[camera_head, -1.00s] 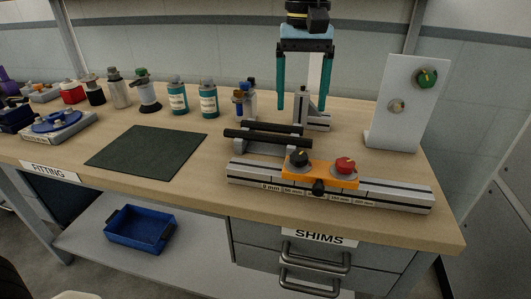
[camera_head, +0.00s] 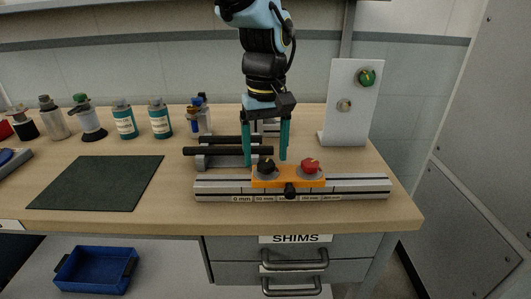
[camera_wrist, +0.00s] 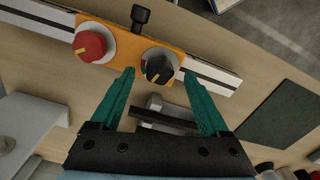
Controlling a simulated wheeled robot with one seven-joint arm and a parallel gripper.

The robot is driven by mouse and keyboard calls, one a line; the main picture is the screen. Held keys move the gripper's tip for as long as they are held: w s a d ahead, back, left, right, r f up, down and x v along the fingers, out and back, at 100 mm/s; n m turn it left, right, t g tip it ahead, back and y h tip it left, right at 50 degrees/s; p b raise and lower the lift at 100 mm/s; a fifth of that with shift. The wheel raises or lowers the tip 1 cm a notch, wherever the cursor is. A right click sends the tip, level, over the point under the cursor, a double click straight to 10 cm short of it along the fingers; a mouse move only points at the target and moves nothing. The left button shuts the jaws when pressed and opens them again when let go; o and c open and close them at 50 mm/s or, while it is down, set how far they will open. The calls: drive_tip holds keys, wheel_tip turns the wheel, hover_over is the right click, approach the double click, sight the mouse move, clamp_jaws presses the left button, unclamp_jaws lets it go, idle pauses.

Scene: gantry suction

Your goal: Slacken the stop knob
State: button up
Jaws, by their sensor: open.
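An orange carriage (camera_head: 291,181) sits on a silver rail (camera_head: 350,187) with a millimetre scale. It carries a black knob with a pointer mark (camera_head: 266,167) at left and a red knob (camera_head: 310,167) at right. A small black knob (camera_head: 290,191) sticks out of its front face. No label shows which is the stop knob. My gripper (camera_head: 265,161) is open and empty, its teal fingers pointing down by the black top knob. In the wrist view that black knob (camera_wrist: 159,66) lies between and just beyond the fingertips; contact cannot be told.
Dark bars on a grey support (camera_head: 205,151) lie behind the rail. A white upright panel (camera_head: 350,105) with a green knob (camera_head: 366,78) stands at right. Several bottles (camera_head: 124,119) stand at back left. A dark mat (camera_head: 98,183) lies clear at left.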

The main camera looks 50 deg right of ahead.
drive_tip(key=shift+f, duration=0.6)
clamp_jaws()
idle(0.3)
